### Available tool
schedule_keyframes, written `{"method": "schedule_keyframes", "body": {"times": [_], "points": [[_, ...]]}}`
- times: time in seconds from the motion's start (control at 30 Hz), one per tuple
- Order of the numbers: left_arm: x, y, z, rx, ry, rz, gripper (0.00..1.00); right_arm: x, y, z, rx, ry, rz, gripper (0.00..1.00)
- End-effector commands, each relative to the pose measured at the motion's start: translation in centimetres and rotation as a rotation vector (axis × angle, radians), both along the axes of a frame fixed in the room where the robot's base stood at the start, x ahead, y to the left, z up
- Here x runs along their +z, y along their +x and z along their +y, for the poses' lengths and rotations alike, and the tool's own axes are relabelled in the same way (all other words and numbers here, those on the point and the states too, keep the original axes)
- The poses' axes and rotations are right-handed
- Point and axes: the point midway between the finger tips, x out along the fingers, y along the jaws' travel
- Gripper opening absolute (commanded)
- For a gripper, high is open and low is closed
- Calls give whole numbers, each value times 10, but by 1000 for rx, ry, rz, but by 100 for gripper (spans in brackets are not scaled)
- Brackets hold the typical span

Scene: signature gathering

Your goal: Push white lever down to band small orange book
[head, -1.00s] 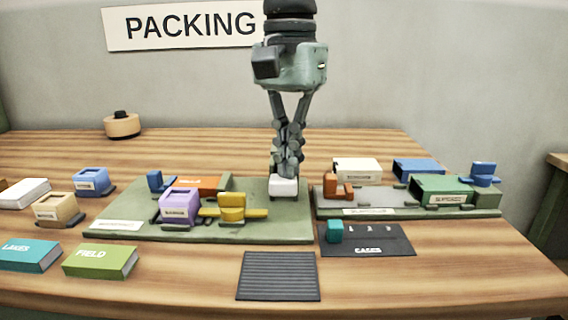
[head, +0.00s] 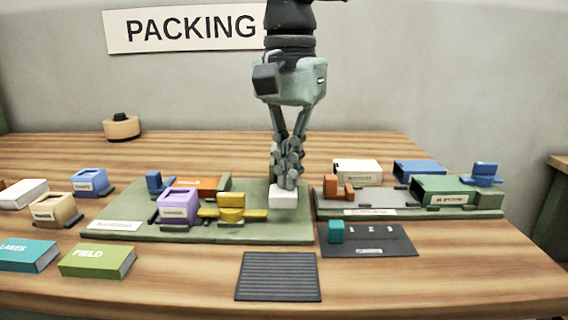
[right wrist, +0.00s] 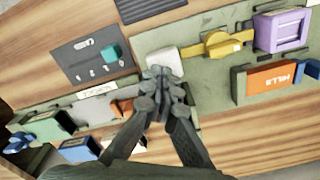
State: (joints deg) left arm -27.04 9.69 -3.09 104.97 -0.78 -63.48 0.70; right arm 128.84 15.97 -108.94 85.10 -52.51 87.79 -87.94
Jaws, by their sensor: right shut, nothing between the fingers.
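The white lever (head: 283,198) is a small white block at the right end of the left green board (head: 130,225). My right gripper (head: 287,184) is shut and empty, with its fingertips against the top rear of the lever. The right wrist view shows the fingertips (right wrist: 160,72) at the edge of the white block (right wrist: 163,61). The small orange book (head: 203,184) lies on the same board, behind a purple block (head: 178,205) and a yellow part (head: 235,208). In the right wrist view, the orange book (right wrist: 272,82) shows its lettering. My left gripper is not in view.
A second green board (head: 400,211) at right holds a green block (head: 445,189) and an orange-brown part (head: 331,186). A dark mat (head: 380,242) with a teal cube (head: 336,231) and a ribbed pad (head: 278,277) lie in front. Teal and green books lie front left.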

Motion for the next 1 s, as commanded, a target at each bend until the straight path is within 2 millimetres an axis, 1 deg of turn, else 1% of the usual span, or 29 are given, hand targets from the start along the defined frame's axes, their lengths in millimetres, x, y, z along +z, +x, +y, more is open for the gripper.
{"method": "schedule_keyframes", "body": {"times": [0.9, 1.0], "points": [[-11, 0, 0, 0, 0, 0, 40, -21, 0, 0, 1, -2, 2, 0], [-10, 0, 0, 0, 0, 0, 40, -20, 0, 0, 0, -3, 2, 0]]}}
